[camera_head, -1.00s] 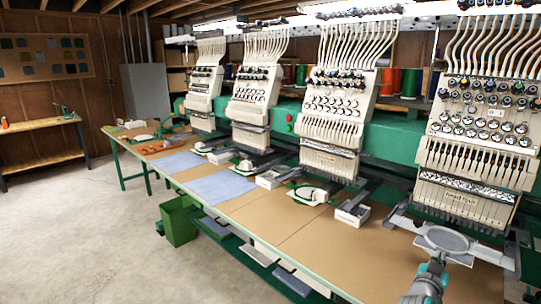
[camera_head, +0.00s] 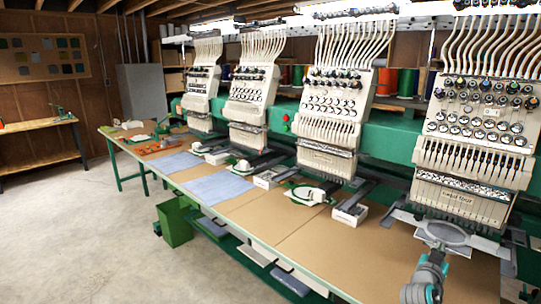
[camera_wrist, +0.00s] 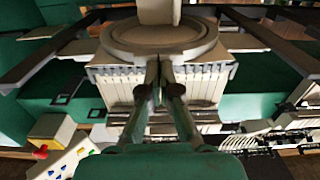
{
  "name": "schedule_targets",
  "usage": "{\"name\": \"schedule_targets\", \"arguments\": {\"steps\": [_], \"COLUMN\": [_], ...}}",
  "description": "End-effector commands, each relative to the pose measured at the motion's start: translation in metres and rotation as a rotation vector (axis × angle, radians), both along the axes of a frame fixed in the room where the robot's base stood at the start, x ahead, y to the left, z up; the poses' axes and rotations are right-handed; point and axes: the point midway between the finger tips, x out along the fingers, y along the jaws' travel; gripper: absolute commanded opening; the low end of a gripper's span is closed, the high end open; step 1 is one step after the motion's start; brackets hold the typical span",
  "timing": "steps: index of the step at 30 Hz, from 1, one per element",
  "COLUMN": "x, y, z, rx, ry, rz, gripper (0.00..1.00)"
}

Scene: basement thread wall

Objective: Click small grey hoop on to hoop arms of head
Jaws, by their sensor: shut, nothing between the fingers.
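The small grey hoop (camera_head: 445,233) is a round ring at the nearest embroidery head (camera_head: 472,150), low in front of its needles. It seems to lie between the pale hoop arms (camera_head: 492,247); I cannot tell whether its clips are seated. In the wrist view the hoop (camera_wrist: 120,42) fills the upper middle as a broad ring. My gripper (camera_head: 438,255) is at the hoop's near edge. In the wrist view my gripper (camera_wrist: 165,64) has both fingers together, with nothing between them, and the tips at or touching the rim.
The long brown table (camera_head: 335,255) runs left from the arm, with blue cloths (camera_head: 218,187), a green hoop (camera_head: 308,194) and a small white box (camera_head: 349,213) on it. A green bin (camera_head: 175,222) stands below its front edge. The floor at left is open.

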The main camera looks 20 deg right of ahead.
Motion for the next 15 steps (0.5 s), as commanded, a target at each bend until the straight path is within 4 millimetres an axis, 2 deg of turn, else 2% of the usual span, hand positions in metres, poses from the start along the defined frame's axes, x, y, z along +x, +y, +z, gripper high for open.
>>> {"name": "schedule_targets", "arguments": {"steps": [15], "x": [0.009], "y": [-0.021], "z": [0.000], "rx": [0.000], "ry": [0.000], "rz": [0.000], "gripper": [0.00]}}
